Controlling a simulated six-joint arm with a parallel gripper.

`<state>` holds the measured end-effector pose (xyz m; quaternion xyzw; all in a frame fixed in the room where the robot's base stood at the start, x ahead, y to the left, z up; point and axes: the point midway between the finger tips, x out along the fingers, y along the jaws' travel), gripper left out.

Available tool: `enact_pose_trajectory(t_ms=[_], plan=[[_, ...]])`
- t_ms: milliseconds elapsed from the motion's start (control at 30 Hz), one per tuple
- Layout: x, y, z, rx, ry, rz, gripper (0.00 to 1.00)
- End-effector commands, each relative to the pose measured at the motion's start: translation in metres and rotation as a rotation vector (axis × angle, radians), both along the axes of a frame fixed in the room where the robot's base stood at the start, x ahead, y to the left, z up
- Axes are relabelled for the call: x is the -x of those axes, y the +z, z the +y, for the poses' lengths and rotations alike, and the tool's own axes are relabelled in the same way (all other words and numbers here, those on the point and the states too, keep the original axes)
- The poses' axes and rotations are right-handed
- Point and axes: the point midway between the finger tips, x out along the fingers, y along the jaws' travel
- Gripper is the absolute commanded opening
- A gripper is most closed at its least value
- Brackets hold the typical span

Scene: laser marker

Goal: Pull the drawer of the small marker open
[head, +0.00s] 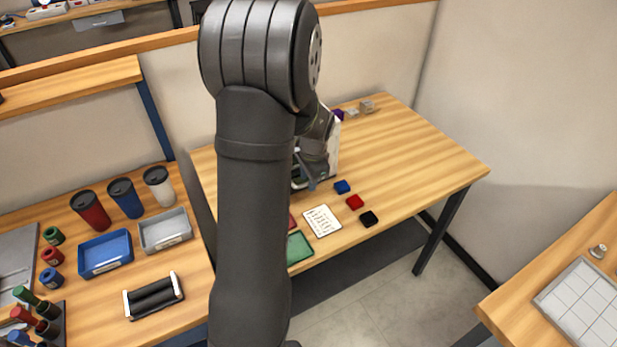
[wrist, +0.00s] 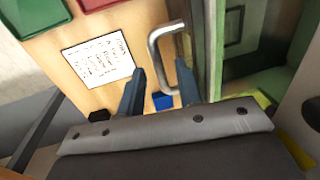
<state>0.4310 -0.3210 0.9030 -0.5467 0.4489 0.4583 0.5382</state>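The small marker (head: 334,150) stands on the wooden table in the head view, mostly hidden behind my arm. In the wrist view its green-framed body (wrist: 218,45) fills the right side. A silver U-shaped handle (wrist: 155,55) sticks out from its front. My gripper (wrist: 160,70) is open, with its two blue-grey fingers apart. The handle's bar shows between the fingertips, and I cannot tell whether either finger touches it. In the head view my gripper (head: 308,180) is low in front of the marker. How far the drawer is out cannot be told.
A blue block (head: 342,187), a red block (head: 355,202) and a black block (head: 369,218) lie near a printed card (head: 322,221). A green tray (head: 299,247) is at the front edge. The table's right part is clear. Cups and trays fill the left table.

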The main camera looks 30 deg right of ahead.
Motion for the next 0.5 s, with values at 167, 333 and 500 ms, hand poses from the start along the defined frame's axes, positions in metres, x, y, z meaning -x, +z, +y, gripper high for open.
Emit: enact_pose_trajectory(t_ms=[167,333,500], plan=[[0.0,0.0002,0.0,0.0,0.0,0.0,0.3],[0.0001,0.0003,-0.0001,0.0,0.0,0.0,0.0],[0.0002,0.0005,-0.0001,0.0,0.0,0.0,0.0]])
